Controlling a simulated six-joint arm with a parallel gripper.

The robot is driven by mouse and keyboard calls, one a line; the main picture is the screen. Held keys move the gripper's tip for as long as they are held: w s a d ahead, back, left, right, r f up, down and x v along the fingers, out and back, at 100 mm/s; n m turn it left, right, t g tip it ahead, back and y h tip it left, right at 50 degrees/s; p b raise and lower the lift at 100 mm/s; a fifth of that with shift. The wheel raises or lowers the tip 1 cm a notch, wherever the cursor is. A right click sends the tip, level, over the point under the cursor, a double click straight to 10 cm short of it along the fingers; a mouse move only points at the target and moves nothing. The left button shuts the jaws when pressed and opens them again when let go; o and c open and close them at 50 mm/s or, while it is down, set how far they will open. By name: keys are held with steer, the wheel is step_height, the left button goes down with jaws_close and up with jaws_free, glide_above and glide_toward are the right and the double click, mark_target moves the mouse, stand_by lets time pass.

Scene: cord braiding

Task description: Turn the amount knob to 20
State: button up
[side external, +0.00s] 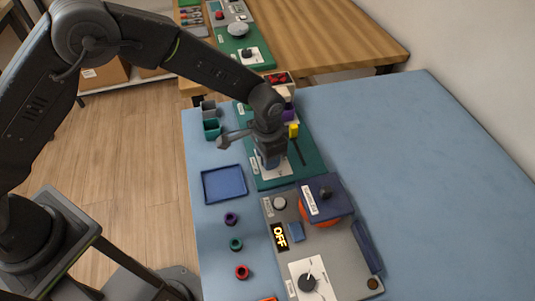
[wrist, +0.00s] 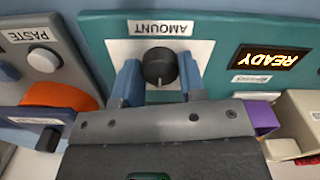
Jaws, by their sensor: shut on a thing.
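The amount knob (wrist: 160,67) is a round black dial on a white plate in the wrist view, under an upside-down "AMOUNT" label (wrist: 160,28). A small pale mark shows on its lower edge. My gripper (wrist: 159,76) has its two blue fingers on either side of the knob, shut on it. No scale numbers are readable around it. In the side view my gripper (side external: 269,163) points down at the white plate on the green panel (side external: 300,172) and hides the knob. A display (wrist: 272,59) on the panel reads "READY", upside down in the wrist view.
A grey panel (side external: 345,270) with an "OFF" display (side external: 280,236), another black knob (side external: 308,282) and a dark blue box (side external: 326,199) is nearest. A blue tray (side external: 224,184) and several small coloured rings lie left. The blue table (side external: 400,150) is clear at right.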

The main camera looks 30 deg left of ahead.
steer(key=o, duration=0.9)
step_height(320, 180, up, 14)
steer(key=shift+f, duration=0.1)
stand_by(0.3)
steer(key=shift+r, duration=3.55)
